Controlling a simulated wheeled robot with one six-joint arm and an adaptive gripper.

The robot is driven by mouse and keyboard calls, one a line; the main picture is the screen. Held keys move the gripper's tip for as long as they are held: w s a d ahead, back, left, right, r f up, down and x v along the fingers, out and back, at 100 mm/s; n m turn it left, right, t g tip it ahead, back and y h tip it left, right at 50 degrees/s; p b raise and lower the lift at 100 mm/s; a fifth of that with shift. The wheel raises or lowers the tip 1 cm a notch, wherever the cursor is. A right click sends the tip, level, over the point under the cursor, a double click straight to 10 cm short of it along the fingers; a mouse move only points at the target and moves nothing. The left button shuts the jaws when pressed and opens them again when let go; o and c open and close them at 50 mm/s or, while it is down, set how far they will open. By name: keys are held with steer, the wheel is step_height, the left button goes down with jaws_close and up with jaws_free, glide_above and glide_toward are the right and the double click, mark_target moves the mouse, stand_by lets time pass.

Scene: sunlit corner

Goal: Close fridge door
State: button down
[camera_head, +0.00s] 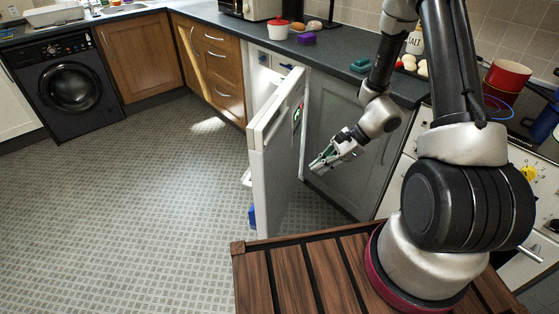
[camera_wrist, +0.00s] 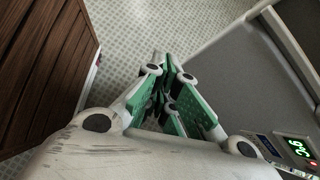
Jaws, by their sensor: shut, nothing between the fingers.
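The fridge door (camera_head: 272,160) stands wide open in the head view, swung out from the counter over the floor. Its white edge faces me, and its inner shelves show on the left. The open fridge interior (camera_head: 263,76) is partly visible behind it. My gripper (camera_head: 318,166) is to the right of the door, on its outer-face side, pointing left toward it. A small gap seems to lie between the fingertips and the door. In the wrist view my gripper (camera_wrist: 160,85) is shut and empty. The door's grey outer face (camera_wrist: 235,85) with a lit display (camera_wrist: 295,148) lies to the right.
A grey cabinet door (camera_head: 345,135) stands right behind my gripper. The tiled floor (camera_head: 150,190) left of the fridge door is clear. Wooden drawers (camera_head: 215,65) and a black washing machine (camera_head: 70,85) line the back. The counter (camera_head: 335,50) holds several small items.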

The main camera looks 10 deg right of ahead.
steer(key=w+f+m+t, duration=0.1)
steer(key=w+f+m, duration=0.2)
steer(key=m+t+h, duration=0.1)
steer(key=m+t, duration=0.2)
steer(key=m, duration=0.1)
glide_toward(270, 165)
step_height(270, 165, down, 3)
steer(key=shift+w+a+f, duration=0.1)
steer(key=shift+w+a, duration=0.25)
steer(key=shift+a, duration=0.35)
steer(key=shift+w+a+f, duration=0.1)
steer(key=shift+w+a, duration=0.3)
steer(key=shift+a, duration=0.3)
